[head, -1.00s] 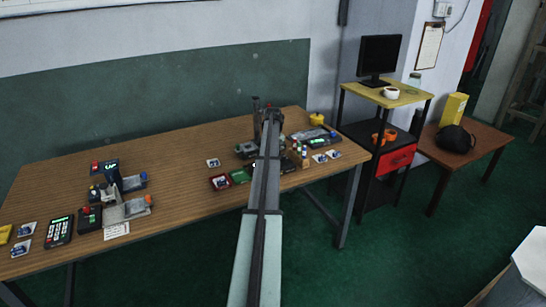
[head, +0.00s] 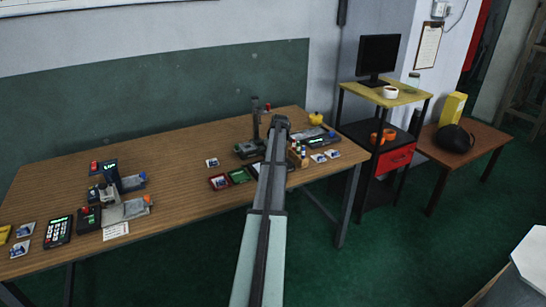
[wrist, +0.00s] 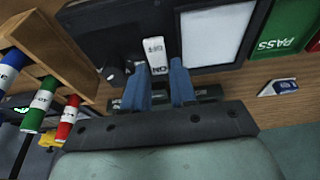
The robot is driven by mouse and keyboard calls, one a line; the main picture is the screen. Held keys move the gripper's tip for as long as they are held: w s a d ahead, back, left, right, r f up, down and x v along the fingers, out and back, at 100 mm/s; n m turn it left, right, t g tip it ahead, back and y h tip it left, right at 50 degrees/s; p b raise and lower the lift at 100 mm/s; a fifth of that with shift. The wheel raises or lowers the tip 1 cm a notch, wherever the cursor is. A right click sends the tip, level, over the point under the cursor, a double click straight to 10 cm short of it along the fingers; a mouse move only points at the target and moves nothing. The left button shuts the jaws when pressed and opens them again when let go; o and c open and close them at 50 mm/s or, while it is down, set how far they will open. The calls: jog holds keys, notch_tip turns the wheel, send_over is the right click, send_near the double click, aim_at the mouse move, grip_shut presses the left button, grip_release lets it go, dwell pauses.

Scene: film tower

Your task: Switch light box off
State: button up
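The light box (wrist: 115,32) is a dark box with a pale panel (wrist: 215,35) at the top of the wrist view. A white switch (wrist: 155,55) with dark lettering, seemingly "ON" upside down, sits on it left of the panel, near a dark knob (wrist: 112,72). My gripper (wrist: 160,82) has two blue fingers, parted with a gap between them. The fingertips are at the near end of the switch, one to each side in the picture; contact cannot be told. In the head view my arm hides most of the light box and the fingers.
A wooden rack with blue, green and red-labelled bottles (wrist: 44,100) stands close on the left. A green PASS tray (wrist: 277,30) lies right of the light box, beside a red tray (head: 220,182). A dark post stand (head: 256,125) rises behind. The table's middle (head: 180,185) is clear.

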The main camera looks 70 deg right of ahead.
jog(key=o, duration=0.3)
jog(key=shift+o, duration=0.2)
jog(key=v, duration=1.4)
jog(key=shift+f, duration=0.1)
